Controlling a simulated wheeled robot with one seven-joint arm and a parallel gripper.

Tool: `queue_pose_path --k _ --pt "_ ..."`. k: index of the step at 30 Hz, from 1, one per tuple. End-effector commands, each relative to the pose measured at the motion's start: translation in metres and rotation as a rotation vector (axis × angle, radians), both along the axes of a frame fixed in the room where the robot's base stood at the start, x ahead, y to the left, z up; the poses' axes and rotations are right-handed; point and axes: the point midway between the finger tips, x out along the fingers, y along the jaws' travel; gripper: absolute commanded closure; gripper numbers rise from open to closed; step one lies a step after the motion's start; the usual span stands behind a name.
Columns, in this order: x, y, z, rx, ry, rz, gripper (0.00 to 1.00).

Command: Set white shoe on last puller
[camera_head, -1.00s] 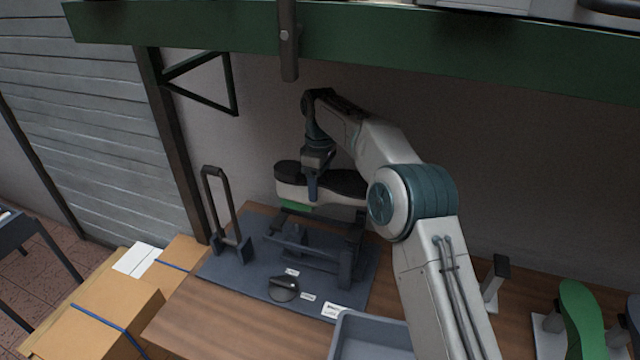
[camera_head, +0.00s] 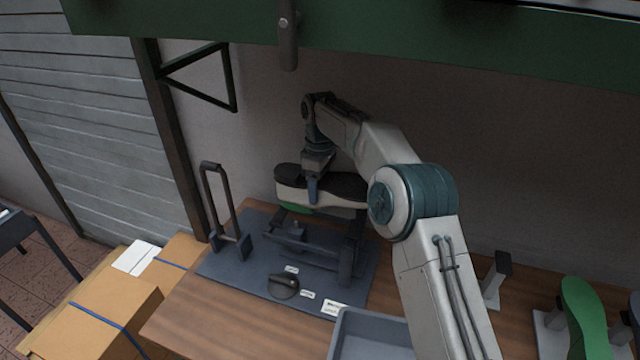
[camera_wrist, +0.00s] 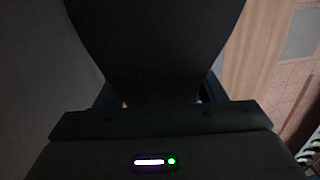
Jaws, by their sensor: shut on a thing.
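The white shoe (camera_head: 336,196) has a black sole that faces up, and a bit of green (camera_head: 296,208) shows under its left end. My gripper (camera_head: 312,190) is shut on the shoe from above. In the wrist view the dark sole (camera_wrist: 150,45) fills the middle, between the fingers of my gripper (camera_wrist: 160,102). The last puller (camera_head: 318,252) is a dark metal frame on a dark mat. The shoe is over the back of this frame. I cannot tell whether it touches the frame.
A tall dark handle (camera_head: 222,205) stands at the mat's left. A black knob (camera_head: 283,286) and white labels lie at the mat's front. A grey tray (camera_head: 370,335) is in front. A green last (camera_head: 581,318) stands at right. A green beam (camera_head: 400,45) crosses above.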

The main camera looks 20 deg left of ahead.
Motion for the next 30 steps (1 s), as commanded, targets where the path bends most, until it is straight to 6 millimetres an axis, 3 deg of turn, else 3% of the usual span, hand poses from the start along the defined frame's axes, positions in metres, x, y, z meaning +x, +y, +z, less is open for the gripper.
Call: queue_pose_path --k 19,30 --pt "0.000 0.000 -0.031 0.001 -0.002 -0.001 0.77" --pt "0.000 0.000 -0.032 0.002 -0.003 0.000 0.77"
